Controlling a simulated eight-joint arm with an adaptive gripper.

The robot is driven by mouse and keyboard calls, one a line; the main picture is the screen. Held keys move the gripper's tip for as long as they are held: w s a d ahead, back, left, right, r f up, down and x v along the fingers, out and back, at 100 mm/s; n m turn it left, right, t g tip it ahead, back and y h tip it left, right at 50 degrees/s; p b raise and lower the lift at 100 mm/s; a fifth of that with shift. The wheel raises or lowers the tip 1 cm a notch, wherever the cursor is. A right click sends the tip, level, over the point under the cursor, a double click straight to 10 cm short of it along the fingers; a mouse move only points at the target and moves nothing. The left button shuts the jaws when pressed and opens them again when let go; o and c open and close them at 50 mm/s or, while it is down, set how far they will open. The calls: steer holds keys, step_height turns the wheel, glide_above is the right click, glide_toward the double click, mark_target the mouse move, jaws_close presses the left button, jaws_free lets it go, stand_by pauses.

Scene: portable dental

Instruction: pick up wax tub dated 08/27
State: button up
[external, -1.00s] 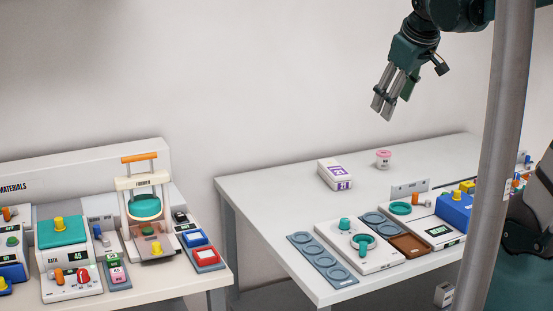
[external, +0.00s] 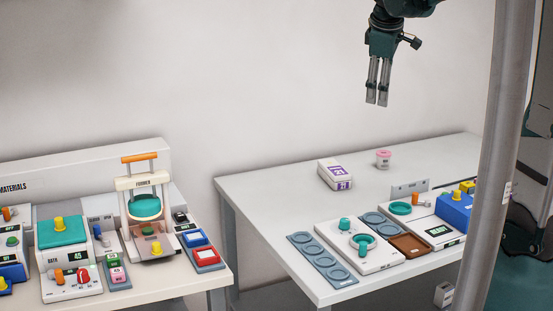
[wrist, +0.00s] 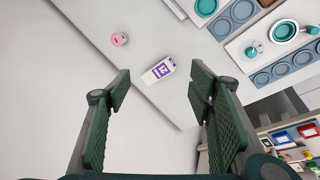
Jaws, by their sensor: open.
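A small tub with a pink lid (external: 383,159) stands upright at the back of the right table. The pink tub also shows in the wrist view (wrist: 120,39), at upper left. Any date on it is too small to read, so I cannot tell whether it is the 08/27 tub. My gripper (external: 377,103) hangs in the air above the table's back part, fingers pointing down, apart from the tub. In the wrist view my gripper (wrist: 160,84) is open with nothing between its fingers.
A white and purple box (external: 335,174) lies left of the tub. Round-welled grey trays (external: 321,261), a white device (external: 358,259) and a blue unit (external: 454,211) fill the table's front and right. Its left part is clear. A grey pole (external: 493,160) stands at right.

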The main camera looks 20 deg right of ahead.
steer(key=w+d+f+n+g, duration=0.1)
steer(key=w+d+f+n, duration=0.2)
steer(key=w, duration=0.4)
steer(key=n+g+h, duration=0.2)
steer(key=n+g, duration=0.1)
steer(key=n, duration=0.3)
glide_toward(384, 152)
step_height(384, 152, down, 2)
steer(key=shift+s+d+f+b, duration=0.1)
steer(key=shift+d+f+b, duration=0.35)
steer(key=shift+f, duration=0.1)
steer(key=shift+x, duration=1.25)
steer(key=shift+f, duration=0.1)
